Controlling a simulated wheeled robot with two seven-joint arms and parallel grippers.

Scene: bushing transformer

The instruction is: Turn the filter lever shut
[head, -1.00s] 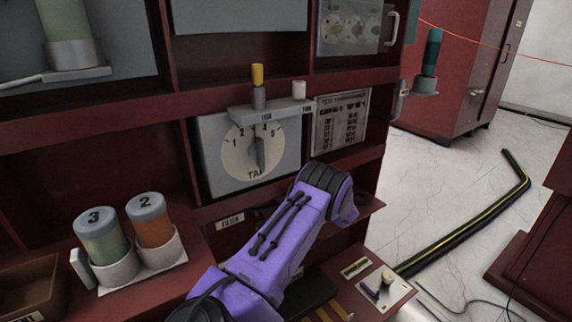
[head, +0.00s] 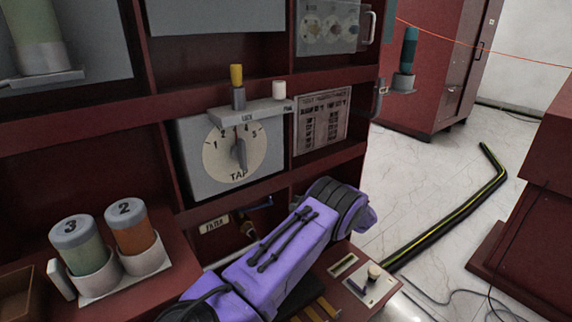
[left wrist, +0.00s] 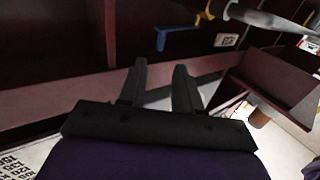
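The filter lever shows as a blue handle (head: 258,203) by a brass-coloured fitting, in the low bay right of the FILTER label (head: 213,224) in the head view. In the left wrist view a blue lever (left wrist: 176,30) sticks out below a pipe with a yellow part, ahead of my fingers. My left gripper (left wrist: 160,64) is open and empty, its two black fingers apart and not touching the lever. In the head view my purple left forearm and black wrist are right of the lever; the fingers are hidden there. My right gripper is not in view.
A TAP dial (head: 238,160) sits above the filter bay, under a small shelf (head: 252,112). Numbered canisters (head: 78,240) stand in a holder at left. A small plate with a knob (head: 374,284) lies at lower right. Red shelf edges surround the bay.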

